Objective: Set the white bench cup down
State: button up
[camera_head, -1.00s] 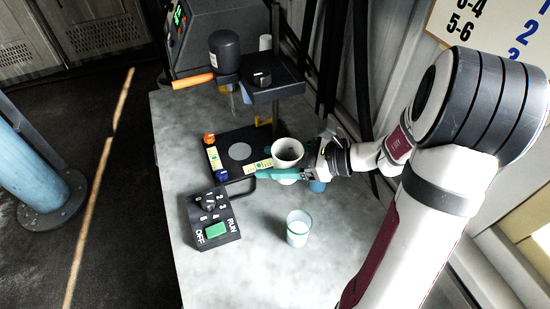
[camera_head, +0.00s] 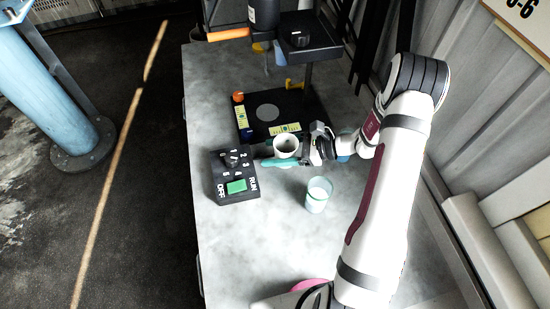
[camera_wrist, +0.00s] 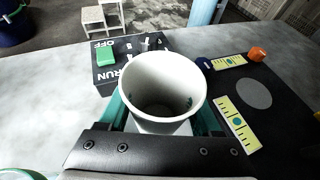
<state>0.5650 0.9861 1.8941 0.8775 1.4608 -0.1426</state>
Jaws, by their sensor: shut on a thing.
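The white bench cup (camera_head: 286,145) is upright between the teal fingers of my gripper (camera_head: 279,154). In the wrist view the cup (camera_wrist: 164,80) shows its open mouth, and the fingers (camera_wrist: 161,112) close on it from both sides. It is by the front edge of the dark base plate (camera_head: 313,113), to the right of the control box. Its bottom is hidden, so I cannot tell whether it touches the bench.
A black control box (camera_head: 235,176) with a green switch stands left of the cup. A pale translucent beaker (camera_head: 318,194) stands in front, to the right. The disperser head (camera_head: 308,35) overhangs the plate. The grey bench (camera_head: 245,245) is clear toward the front.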

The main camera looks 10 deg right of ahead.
jog(key=shift+f, duration=1.9)
jog(key=shift+f, duration=0.1)
jog(key=o, duration=1.4)
jog(key=v, duration=0.7)
jog(key=shift+s+d, duration=0.1)
jog(key=shift+d, duration=0.05)
